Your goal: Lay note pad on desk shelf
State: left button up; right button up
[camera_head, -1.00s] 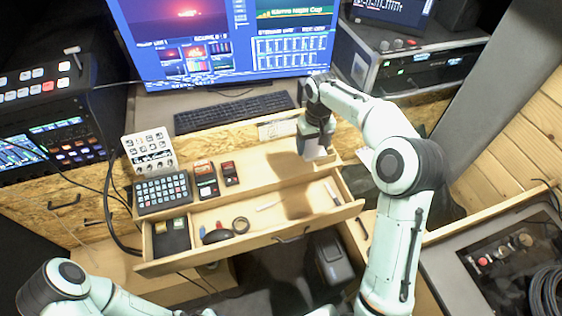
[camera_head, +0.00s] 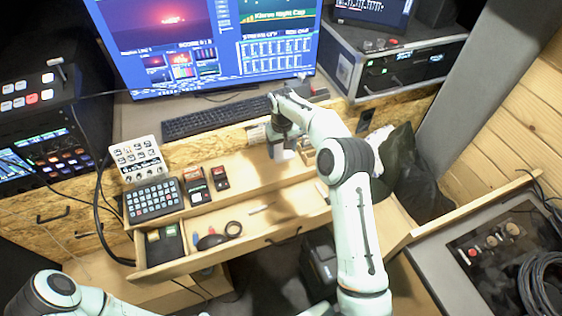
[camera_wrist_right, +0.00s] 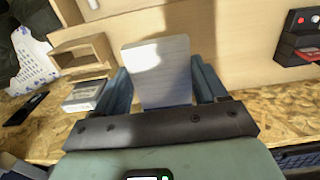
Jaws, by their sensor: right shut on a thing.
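The note pad (camera_wrist_right: 158,72) is a pale, ruled block between the fingers of my right gripper (camera_wrist_right: 165,88) in the right wrist view. The gripper is shut on it. In the head view my right gripper (camera_head: 283,145) points down over the right part of the wooden desk shelf (camera_head: 245,172), behind the open drawer. The pad's lower end shows pale there (camera_head: 284,153); whether it touches the shelf I cannot tell. My left arm shows at the lower left, but its gripper is out of view.
A keypad (camera_head: 153,200) and two dark red-marked devices (camera_head: 197,186) stand on the shelf's left. A small wooden box (camera_wrist_right: 82,54) is beside the pad. A keyboard (camera_head: 215,116) lies behind.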

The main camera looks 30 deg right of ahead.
aim_at(281, 166)
jog(key=f, duration=0.3)
jog(key=shift+w, duration=0.25)
pick_arm(q)
jog(key=shift+s+f, duration=0.15)
jog(key=shift+f, duration=0.1)
pick_arm(e)
jog(key=shift+f, duration=1.95)
jog(key=shift+f, duration=0.1)
jog(key=o, duration=1)
jog(key=shift+o, duration=0.2)
notch_tip(281, 166, up, 11)
jog(key=shift+p, duration=0.35)
jog(key=shift+r, duration=0.65)
pick_arm(q)
jog(key=shift+w+r, duration=0.7)
jog(key=shift+w, duration=0.1)
